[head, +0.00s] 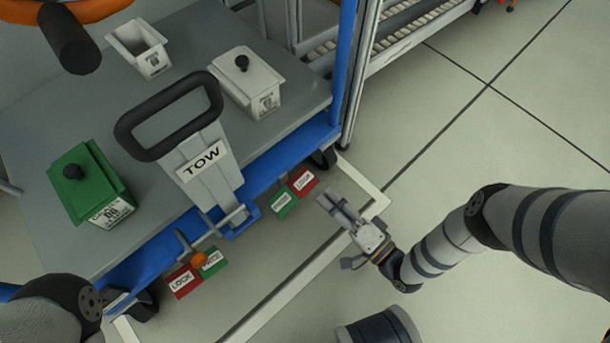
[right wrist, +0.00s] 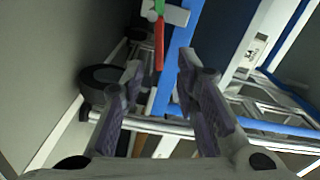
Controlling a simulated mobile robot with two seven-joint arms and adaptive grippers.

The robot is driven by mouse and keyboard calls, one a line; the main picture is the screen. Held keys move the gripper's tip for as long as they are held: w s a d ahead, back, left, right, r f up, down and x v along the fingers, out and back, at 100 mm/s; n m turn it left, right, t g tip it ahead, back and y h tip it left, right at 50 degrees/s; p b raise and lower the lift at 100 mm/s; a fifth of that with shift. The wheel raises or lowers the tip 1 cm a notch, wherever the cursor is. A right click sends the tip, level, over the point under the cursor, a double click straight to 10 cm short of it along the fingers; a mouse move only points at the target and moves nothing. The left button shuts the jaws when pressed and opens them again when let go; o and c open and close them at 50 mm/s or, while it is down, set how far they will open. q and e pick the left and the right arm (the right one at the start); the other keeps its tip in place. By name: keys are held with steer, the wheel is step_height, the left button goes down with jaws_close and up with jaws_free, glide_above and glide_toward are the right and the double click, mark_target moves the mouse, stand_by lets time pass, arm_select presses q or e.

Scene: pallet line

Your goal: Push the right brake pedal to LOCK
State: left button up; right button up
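The right brake pedal, with a red LOCK half (head: 303,181) and a green half (head: 283,203), sits low at the cart's blue front edge. In the right wrist view its red half (right wrist: 159,45) shows nearly edge-on, with green above it. My right gripper (head: 328,198) is low, to the right of the pedal and apart from it. In the right wrist view its fingers (right wrist: 162,75) are spread with nothing between them. The left brake pedal (head: 182,281) has a red LOCK half and a green half. My left arm shows at the lower left; its gripper is not visible.
The grey cart deck (head: 95,115) carries a green lidded box (head: 90,187), a white lidded box (head: 262,95) and an open white bin (head: 140,50). The TOW handle (head: 202,160) stands at the front. A caster wheel (head: 324,157) is near the right pedal. Floor at right is clear.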

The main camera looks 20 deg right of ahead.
mark_target(307, 178)
steer(key=b+x, duration=0.2)
steer(key=x, duration=0.6)
steer(key=shift+w, duration=0.1)
jaws_close()
